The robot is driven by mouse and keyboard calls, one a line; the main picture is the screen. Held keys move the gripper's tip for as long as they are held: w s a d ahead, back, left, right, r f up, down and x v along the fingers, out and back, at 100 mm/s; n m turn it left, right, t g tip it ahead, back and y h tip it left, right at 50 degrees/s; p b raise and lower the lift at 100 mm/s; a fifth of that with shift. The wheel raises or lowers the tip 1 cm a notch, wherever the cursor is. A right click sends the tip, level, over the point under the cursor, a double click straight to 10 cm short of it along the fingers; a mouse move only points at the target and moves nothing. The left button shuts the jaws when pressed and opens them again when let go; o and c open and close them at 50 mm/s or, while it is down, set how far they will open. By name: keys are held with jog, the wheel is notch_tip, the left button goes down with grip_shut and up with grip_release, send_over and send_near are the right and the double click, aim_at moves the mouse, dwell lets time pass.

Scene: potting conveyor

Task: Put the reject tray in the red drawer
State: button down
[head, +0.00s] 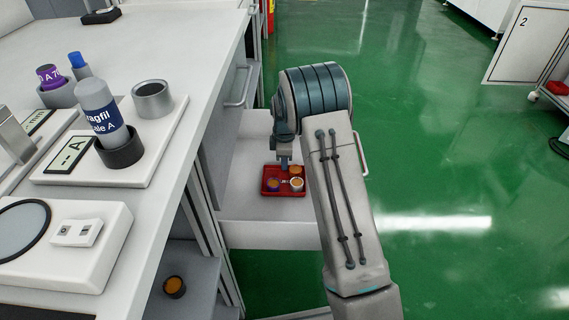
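A small red tray (267,190) holds several small round containers, some with orange-brown contents and one purple. It lies inside, or just above, an open white drawer (252,207) that is pulled out from the bench; contact with the drawer floor cannot be told. My gripper (284,164) points down at the tray's back edge. Its fingers look small and partly hidden, so I cannot tell whether they grip the tray. My forearm hides the drawer's right part.
The white bench (190,95) on the left carries a labelled vial (103,112) in a dark holder, a metal cup (152,98) and other vials. A dark cup (174,287) sits on a lower shelf. Green floor (450,170) is clear on the right; a cabinet marked 2 (525,45) stands beyond.

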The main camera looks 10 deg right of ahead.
jog(key=shift+f, duration=0.1)
jog(key=c, duration=1.7)
grip_release()
notch_tip(320, 180, up, 12)
jog(key=p, duration=0.4)
jog(key=s+r+m, duration=0.4)
jog(key=s+r, duration=0.3)
jog(key=s, duration=0.1)
jog(key=s+r+m, duration=0.1)
jog(key=s+m, duration=0.3)
jog(key=s, duration=0.4)
jog(key=s+d+r+m+t, duration=0.1)
jog(key=s+m, duration=0.2)
jog(key=s, duration=0.6)
jog(key=s+d+r+m, duration=0.1)
jog(key=s+m, duration=0.3)
jog(key=s, duration=0.5)
jog(key=shift+s+m, duration=0.25)
jog(key=shift+m, duration=0.05)
